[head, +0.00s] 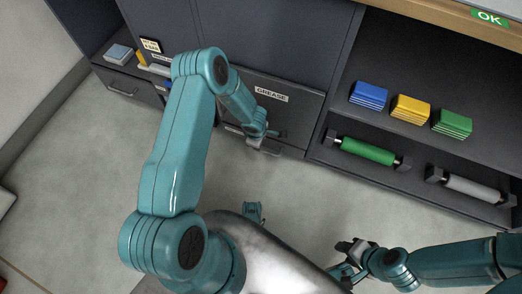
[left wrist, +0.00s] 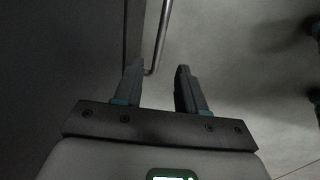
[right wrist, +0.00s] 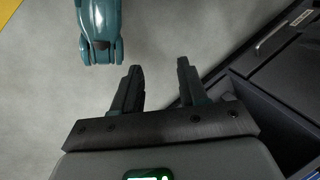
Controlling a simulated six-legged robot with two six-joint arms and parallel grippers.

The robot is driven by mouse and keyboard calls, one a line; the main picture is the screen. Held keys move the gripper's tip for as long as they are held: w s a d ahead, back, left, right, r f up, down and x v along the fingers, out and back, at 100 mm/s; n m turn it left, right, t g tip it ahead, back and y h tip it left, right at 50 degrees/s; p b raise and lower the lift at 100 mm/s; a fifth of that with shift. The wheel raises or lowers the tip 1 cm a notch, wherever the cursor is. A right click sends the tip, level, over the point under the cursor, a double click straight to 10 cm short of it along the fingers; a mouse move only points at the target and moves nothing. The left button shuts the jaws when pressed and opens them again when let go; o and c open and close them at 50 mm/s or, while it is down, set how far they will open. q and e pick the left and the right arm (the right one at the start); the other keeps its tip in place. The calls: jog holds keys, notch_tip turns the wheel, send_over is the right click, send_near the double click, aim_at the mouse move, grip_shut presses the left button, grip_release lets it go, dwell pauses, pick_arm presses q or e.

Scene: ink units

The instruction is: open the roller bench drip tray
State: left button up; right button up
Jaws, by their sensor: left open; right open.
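A dark drawer front labelled GREASE (head: 283,99) sits low in the bench and looks shut; I cannot tell for certain that it is the drip tray. My left gripper (head: 264,146) is at the lower edge of this front, partly hidden by its own arm. In the left wrist view, a thin metal bar handle (left wrist: 161,36) runs along a dark panel, its near end between the tips of the open left fingers (left wrist: 157,70). Contact cannot be made out. My right gripper (head: 350,254) is open and empty above the floor; it also shows in the right wrist view (right wrist: 158,68).
The shelf right of the front holds blue (head: 368,95), yellow (head: 410,109) and green (head: 452,123) blocks. Below them lie a green roller (head: 367,151) and a grey roller (head: 471,187). A handled drawer (head: 121,87) is at the far left. The floor in front is clear.

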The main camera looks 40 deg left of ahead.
pick_arm(q)
jog(key=f+b, duration=0.1)
jog(key=f, duration=0.1)
jog(key=w+f+b, duration=0.1)
jog(key=f, duration=0.2)
jog(key=f+b, duration=0.1)
jog(key=f, duration=0.2)
jog(key=shift+w+a, duration=0.2)
jog(key=shift+w, duration=0.1)
pick_arm(e)
jog(key=f, duration=0.2)
jog(key=w+f, duration=0.1)
jog(key=shift+w+d+f+t, duration=0.1)
jog(key=shift+d+f+t, duration=0.2)
jog(key=shift+d, duration=0.05)
pick_arm(q)
grip_shut()
